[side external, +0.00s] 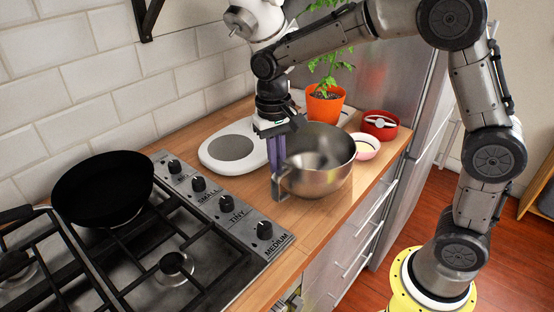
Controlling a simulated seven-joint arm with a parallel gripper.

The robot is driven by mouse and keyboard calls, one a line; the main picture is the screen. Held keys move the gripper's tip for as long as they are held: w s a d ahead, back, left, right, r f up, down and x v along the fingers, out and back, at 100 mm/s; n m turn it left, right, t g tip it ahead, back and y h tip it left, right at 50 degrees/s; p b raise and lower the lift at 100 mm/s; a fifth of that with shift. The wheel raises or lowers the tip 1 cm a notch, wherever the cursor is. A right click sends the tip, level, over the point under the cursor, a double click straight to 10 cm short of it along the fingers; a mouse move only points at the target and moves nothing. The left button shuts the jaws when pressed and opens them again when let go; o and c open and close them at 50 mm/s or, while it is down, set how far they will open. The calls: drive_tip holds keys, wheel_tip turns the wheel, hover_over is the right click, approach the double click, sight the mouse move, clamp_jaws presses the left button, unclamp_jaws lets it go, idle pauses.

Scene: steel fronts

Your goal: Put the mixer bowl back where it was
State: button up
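The steel mixer bowl (325,172) stands upright on the wooden counter, its handle (290,190) pointing to the front left. The white mixer base (218,158) with its round grey plate (231,148) lies left of the bowl and holds no bowl. The mixer's white head (255,18) shows above it, partly behind my arm. My gripper (277,168) points down at the bowl's left rim, near the handle. Its bluish fingers overlap the rim in the picture. I cannot tell whether they are closed on it.
An orange pot with a plant (324,106) stands behind the bowl. A pink bowl (366,147) and a red container (380,124) stand right of it. A stove (170,255) with a black pan (103,188) fills the left. Bare counter (240,195) lies left of the bowl's handle.

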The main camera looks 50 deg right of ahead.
drive_tip(key=o, duration=0.4)
wheel_tip(320, 180, up, 12)
drive_tip(key=s+d+r+n+t, duration=0.1)
drive_tip(key=s+d+n+t, duration=0.15)
drive_tip(key=s, duration=0.95)
drive_tip(key=s+d+f+n+t, duration=0.2)
drive_tip(key=s+f, duration=0.4)
drive_tip(key=s, duration=0.3)
drive_tip(key=shift+s+t, duration=0.4)
drive_tip(key=shift+t, duration=0.45)
